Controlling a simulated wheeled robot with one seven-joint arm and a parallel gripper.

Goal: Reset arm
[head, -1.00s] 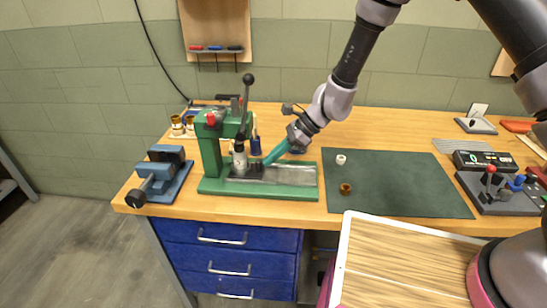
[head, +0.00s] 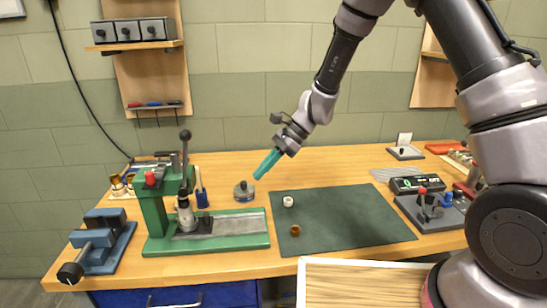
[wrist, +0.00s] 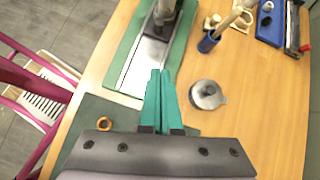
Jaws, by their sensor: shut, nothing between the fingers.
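My gripper (head: 259,174) has teal fingers, shut with nothing between them. In the head view it hangs tilted, pointing down and left, above the workbench (head: 330,163), apart from anything on it. In the wrist view the shut teal fingers (wrist: 160,76) point up the picture, between the green press base and a round grey metal piece (wrist: 207,95). That metal piece (head: 243,191) also stands on the bench below the fingertips in the head view.
A green press (head: 152,205) with a raised lever stands left, with a blue vise (head: 97,243) beside it. A dark green mat (head: 350,217) holds a white ring (head: 288,201) and a brown ring (head: 295,230). A control box (head: 430,213) stands at right.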

